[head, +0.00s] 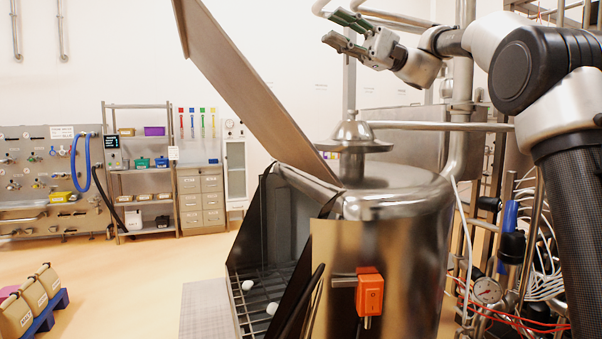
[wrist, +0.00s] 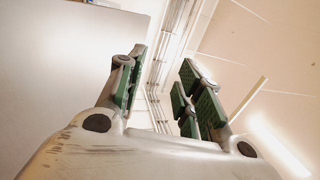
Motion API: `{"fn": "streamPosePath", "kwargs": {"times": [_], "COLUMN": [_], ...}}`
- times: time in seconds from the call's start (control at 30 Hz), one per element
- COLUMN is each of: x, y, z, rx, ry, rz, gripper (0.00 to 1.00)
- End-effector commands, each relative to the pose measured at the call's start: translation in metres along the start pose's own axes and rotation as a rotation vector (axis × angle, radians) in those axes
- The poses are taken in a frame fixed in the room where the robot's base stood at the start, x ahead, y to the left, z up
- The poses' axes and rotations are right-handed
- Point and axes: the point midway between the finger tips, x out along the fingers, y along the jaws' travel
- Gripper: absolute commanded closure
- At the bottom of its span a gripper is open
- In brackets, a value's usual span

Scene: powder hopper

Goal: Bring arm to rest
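My gripper (head: 347,32) is raised at the top of the head view, pointing left, above the steel hopper vessel (head: 395,225) and clear of it. Its green-padded fingers are spread apart with nothing between them. In the wrist view my gripper (wrist: 160,90) shows the same open fingers against the ceiling and a pale wall. My arm comes in from the right side of the head view and is bent at the elbow.
The hopper's lid (head: 255,90) stands raised and tilted. The open bin below has a grate (head: 262,300) with white lumps on it. An orange switch box (head: 369,292) is on the vessel. Pipes and cables crowd the right. Floor is free at left, past the sacks (head: 30,298).

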Motion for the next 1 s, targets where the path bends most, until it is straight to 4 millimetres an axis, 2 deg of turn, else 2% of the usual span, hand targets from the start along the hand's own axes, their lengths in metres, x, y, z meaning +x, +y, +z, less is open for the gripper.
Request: {"fn": "streamPosePath", "kwargs": {"times": [0.07,0.33,0.57,0.73,0.83,0.97,1.0], "x": [0.000,0.002,-0.005,-0.023,-0.044,-0.086,-0.104], "y": [0.000,0.026,0.066,0.118,0.157,0.220,0.240], "z": [0.000,0.004,0.016,0.040,0.064,0.116,0.136], "rx": [0.000,0.042,0.085,0.122,0.138,0.143,0.138], "ry": [0.000,0.110,0.243,0.385,0.476,0.595,0.627], "rz": [0.000,0.094,0.227,0.402,0.543,0.792,0.884], "gripper": [0.65,0.65,0.65,0.65,0.65,0.65,0.65]}}
